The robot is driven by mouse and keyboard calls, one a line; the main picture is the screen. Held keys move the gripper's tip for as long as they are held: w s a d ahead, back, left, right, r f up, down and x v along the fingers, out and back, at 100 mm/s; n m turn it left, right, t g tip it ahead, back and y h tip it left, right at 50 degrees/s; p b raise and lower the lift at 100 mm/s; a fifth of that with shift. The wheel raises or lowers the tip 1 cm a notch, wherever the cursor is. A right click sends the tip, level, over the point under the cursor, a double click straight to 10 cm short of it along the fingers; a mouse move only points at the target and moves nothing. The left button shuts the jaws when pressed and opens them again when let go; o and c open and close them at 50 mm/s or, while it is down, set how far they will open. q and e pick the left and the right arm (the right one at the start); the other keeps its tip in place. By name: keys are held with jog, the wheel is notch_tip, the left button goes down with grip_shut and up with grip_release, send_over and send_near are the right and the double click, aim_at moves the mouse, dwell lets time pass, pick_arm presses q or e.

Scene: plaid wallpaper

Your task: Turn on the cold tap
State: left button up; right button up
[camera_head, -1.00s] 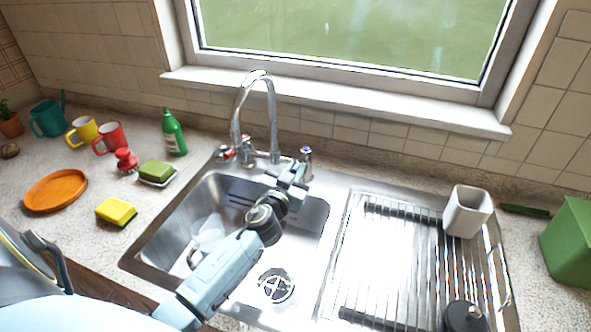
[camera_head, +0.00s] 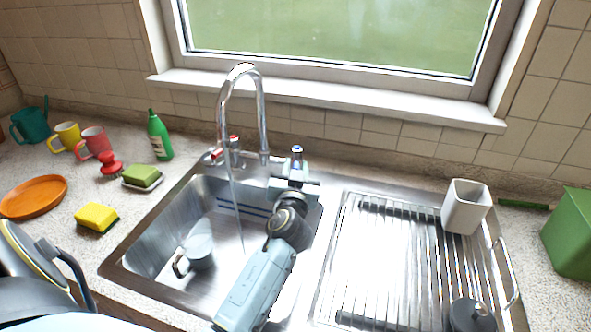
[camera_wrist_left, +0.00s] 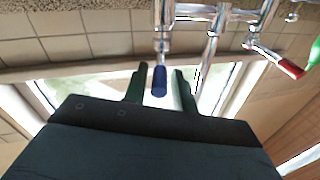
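The cold tap's blue-marked handle (camera_head: 297,151) stands at the right of the chrome faucet (camera_head: 262,110). In the left wrist view the blue handle end (camera_wrist_left: 159,82) lies between the two dark fingers of my left gripper (camera_wrist_left: 160,78), with a visible gap on each side. In the head view my left gripper (camera_head: 292,178) is at the cold tap, its fingers partly hidden. The red-marked hot tap (camera_head: 216,153) is at the left. A thin stream, apparently water, falls from the spout into the sink (camera_head: 150,238). My right gripper is out of view.
A grey mug (camera_head: 198,250) lies in the sink. A ribbed drainboard (camera_head: 385,262) with a white cup (camera_head: 466,206) is to the right. A green bottle (camera_head: 158,136), sponges, mugs and an orange plate (camera_head: 35,197) are on the left counter. The window sill (camera_head: 330,97) is behind.

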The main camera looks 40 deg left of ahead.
pick_arm(q)
jog(key=shift+o, duration=0.8)
jog(key=shift+s+d+f, duration=0.1)
jog(key=shift+s, duration=0.05)
jog(key=b+v, duration=0.2)
jog(key=v, duration=1.1)
